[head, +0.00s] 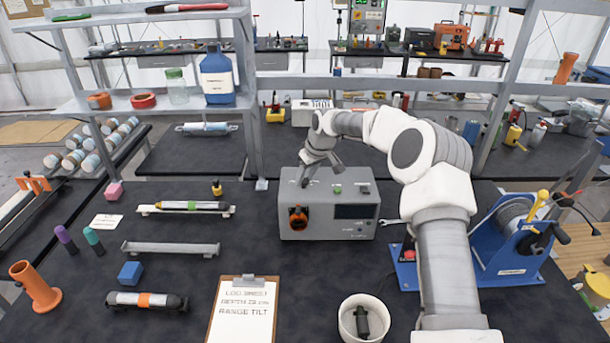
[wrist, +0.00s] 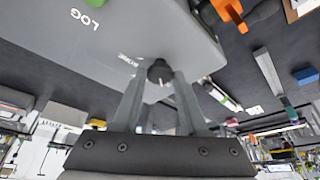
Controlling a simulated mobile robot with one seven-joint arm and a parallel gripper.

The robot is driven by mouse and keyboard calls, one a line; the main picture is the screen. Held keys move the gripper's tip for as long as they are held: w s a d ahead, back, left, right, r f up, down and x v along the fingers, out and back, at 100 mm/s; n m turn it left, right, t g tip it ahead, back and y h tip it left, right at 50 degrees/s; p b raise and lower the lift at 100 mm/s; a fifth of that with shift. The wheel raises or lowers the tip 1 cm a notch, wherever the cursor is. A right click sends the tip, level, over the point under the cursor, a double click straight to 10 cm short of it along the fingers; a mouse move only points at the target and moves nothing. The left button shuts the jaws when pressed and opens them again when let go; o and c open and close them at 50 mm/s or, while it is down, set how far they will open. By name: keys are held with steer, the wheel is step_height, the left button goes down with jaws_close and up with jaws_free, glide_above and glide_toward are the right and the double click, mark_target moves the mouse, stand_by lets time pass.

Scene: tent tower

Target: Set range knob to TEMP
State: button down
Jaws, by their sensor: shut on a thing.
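The grey instrument box (head: 330,222) stands on the dark bench, with a dark screen and an orange part on its front. My gripper (head: 306,180) reaches down to the left of its top face. In the wrist view, my gripper (wrist: 162,82) has its two fingers on either side of a small dark round knob (wrist: 158,69) and is shut on it. A pale mark shows on the knob. A small label beside it seems to read RANGE; position markings such as TEMP cannot be read. A green button (head: 337,189) sits further right, by the word LOG in the wrist view.
A clipboard (head: 243,310) with a note including "RANGE TILT" lies in front of the box. A white bowl (head: 347,318) holds a dark object. A blue winch (head: 510,250) stands right. A shelf with bottles rises behind left.

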steer(key=shift+n, duration=0.6)
steer(key=shift+y, duration=0.3)
steer(key=shift+c, duration=2.2)
jaws_free()
steer(key=shift+g, duration=0.3)
steer(key=b+v, duration=0.2)
steer(key=v, duration=1.5)
steer(key=shift+r, duration=0.25)
steer(key=shift+s, duration=0.15)
